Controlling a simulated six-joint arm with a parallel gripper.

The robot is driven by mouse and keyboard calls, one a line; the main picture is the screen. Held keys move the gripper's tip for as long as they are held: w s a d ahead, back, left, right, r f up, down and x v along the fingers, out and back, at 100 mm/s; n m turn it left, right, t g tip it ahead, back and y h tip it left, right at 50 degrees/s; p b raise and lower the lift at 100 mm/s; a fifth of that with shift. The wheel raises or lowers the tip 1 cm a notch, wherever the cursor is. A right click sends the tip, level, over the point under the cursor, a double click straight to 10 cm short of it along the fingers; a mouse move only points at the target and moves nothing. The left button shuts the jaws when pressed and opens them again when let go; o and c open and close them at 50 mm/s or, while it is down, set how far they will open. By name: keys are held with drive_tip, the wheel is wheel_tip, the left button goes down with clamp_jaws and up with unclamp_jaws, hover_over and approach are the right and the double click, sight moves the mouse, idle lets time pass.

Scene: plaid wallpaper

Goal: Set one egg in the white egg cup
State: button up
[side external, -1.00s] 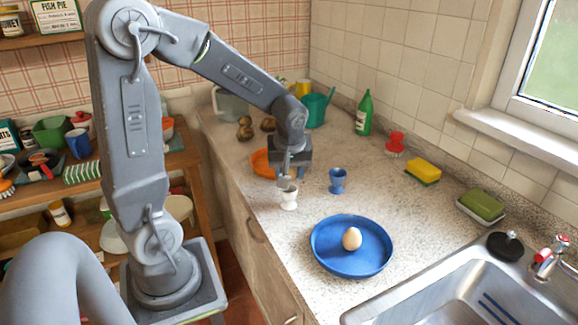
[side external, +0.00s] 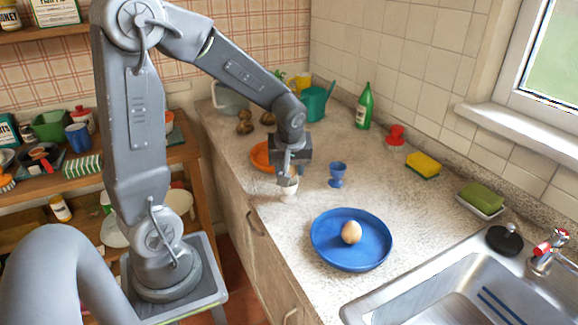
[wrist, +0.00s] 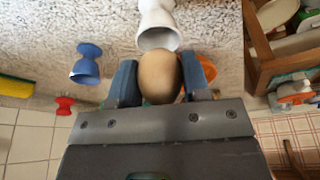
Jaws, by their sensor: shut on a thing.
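My gripper (wrist: 160,80) is shut on a brown egg (wrist: 159,76), held between its two blue-grey fingers. In the side view my gripper (side external: 289,178) is right above the white egg cup (side external: 288,191), which stands upright on the counter. In the wrist view the white egg cup (wrist: 158,24) is just beyond the egg, its rim close to the egg's end. I cannot tell whether they touch. A second egg (side external: 351,232) lies on a blue plate (side external: 327,256) nearer the sink.
A blue egg cup (side external: 337,175) stands to the right of the white one. An orange bowl (side external: 261,155) sits behind my gripper. A yellow sponge (side external: 423,165), green bottle (side external: 364,110) and sink (side external: 450,290) lie to the right. The counter between plate and sponge is clear.

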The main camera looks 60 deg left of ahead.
drive_tip(key=shift+f, duration=1.05)
idle(0.4)
drive_tip(key=o, duration=0.7)
drive_tip(key=v, duration=1.4)
drive_tip(key=s+d+m+t+h, duration=0.1)
drive_tip(key=s+d+m, duration=0.2)
drive_tip(key=d+m, duration=0.1)
drive_tip(key=s+d+m+t+h, duration=0.1)
drive_tip(key=s+d+m, duration=0.2)
drive_tip(key=d+m, duration=0.1)
drive_tip(key=s+d+m+t+h, duration=0.1)
drive_tip(key=s+d+m+t, duration=0.1)
drive_tip(key=s+d+m, duration=0.2)
drive_tip(key=shift+r+m, duration=0.2)
drive_tip(key=shift+m, duration=0.6)
